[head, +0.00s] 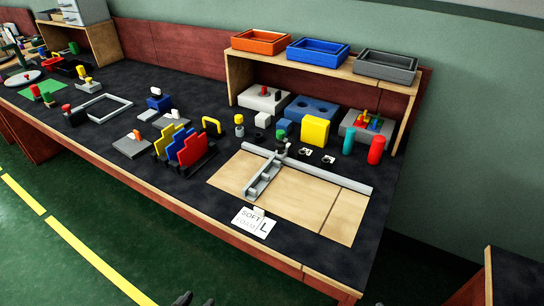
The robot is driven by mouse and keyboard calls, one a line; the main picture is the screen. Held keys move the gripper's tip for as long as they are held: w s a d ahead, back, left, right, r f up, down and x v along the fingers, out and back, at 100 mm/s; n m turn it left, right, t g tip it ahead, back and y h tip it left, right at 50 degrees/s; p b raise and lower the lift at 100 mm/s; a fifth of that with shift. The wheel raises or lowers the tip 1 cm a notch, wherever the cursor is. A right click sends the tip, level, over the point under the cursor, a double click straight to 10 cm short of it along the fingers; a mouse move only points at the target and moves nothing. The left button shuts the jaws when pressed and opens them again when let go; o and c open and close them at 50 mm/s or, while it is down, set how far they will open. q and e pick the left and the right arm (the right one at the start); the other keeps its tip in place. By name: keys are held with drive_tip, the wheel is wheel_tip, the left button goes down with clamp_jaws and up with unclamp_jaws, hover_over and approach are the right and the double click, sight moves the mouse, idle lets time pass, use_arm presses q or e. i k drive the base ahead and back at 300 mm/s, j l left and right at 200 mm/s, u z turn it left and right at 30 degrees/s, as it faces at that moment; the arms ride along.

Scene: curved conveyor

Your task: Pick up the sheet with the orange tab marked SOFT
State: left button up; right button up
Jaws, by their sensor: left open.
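Two small grey sheets lie on the dark bench left of centre. The nearer grey sheet (128,148) has a small orange and white tab (137,135) standing on it. The farther grey sheet (170,123) has a similar small tab (175,114). Any lettering on these tabs is too small to read. A white card (251,222) reading SOFT, with a large L, lies at the bench's front edge. My left gripper (195,300) only just shows at the bottom edge, its dark fingertips apart, low in front of the bench and far from the sheets. My right gripper is out of view.
A rack with blue, red and yellow plates (186,147) stands right of the nearer sheet. A wooden board (290,190) with grey rails lies to the right. A wooden shelf (345,69) carries coloured trays at the back. The floor in front is clear.

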sight(133, 145)
drive_tip(key=j+z, duration=0.2)
drive_tip(key=z, duration=0.3)
drive_tip(key=j+z, duration=0.2)
drive_tip(key=z, duration=0.25)
drive_tip(key=k+j+z, duration=0.15)
drive_tip(key=z, duration=0.35)
drive_tip(key=k+j+z, duration=0.1)
drive_tip(key=z, duration=0.35)
drive_tip(key=k+j+z, duration=0.15)
drive_tip(key=z, duration=0.35)
drive_tip(key=k+j+z, duration=0.15)
drive_tip(key=z, duration=0.25)
drive_tip(key=k+j+z, duration=0.1)
drive_tip(key=z, duration=0.25)
drive_tip(key=k+z, duration=0.25)
drive_tip(key=z, duration=0.15)
drive_tip(key=k+j+u, duration=0.15)
drive_tip(key=k+u, duration=0.15)
drive_tip(key=u, duration=0.15)
drive_tip(key=k+j+u, duration=0.2)
drive_tip(key=u, duration=0.3)
drive_tip(key=k+j+u, duration=0.15)
drive_tip(key=u, duration=0.3)
drive_tip(key=k+j+u, duration=0.1)
drive_tip(key=u, duration=0.3)
drive_tip(key=j+u, duration=0.25)
drive_tip(key=u, duration=0.2)
drive_tip(key=k+j, duration=0.05)
